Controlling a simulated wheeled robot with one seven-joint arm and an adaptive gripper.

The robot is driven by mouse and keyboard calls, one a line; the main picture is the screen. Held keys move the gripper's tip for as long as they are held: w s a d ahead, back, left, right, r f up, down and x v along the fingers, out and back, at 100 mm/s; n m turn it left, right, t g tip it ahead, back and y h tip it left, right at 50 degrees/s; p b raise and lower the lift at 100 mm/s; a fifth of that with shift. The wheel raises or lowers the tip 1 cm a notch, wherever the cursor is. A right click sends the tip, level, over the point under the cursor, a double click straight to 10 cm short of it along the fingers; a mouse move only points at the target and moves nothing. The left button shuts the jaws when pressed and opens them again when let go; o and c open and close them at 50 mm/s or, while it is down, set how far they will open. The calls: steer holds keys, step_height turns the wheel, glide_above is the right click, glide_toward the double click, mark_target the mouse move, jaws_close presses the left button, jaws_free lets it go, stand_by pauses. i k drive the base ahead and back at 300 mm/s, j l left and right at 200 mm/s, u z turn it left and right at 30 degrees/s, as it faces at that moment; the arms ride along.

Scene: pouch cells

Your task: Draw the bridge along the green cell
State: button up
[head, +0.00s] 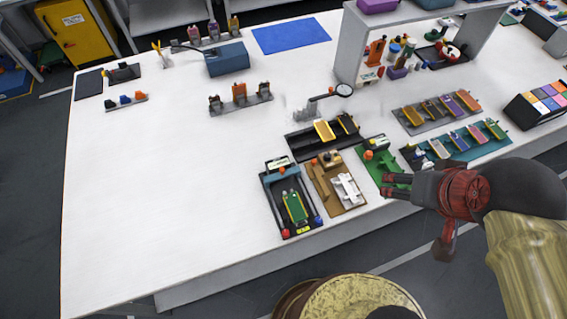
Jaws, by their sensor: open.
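The green cell (295,207) lies flat in a dark tray (266,204) near the front edge of the white table. I cannot tell for sure which part is the bridge; small pale pieces sit at the cell's upper end in the tray. My gripper (386,185) is to the right of that tray, over the front of a green board (369,160).
The brown board (320,184) carries a white fixture (347,188). A black tray (300,144) with yellow pieces lies behind. Racks of coloured cells (437,110) stand at right, near a white shelf (348,55). The table's left half is mostly clear.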

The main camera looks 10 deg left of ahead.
mark_target(282, 172)
steer(key=i+u, duration=0.1)
steer(key=u, duration=1.5)
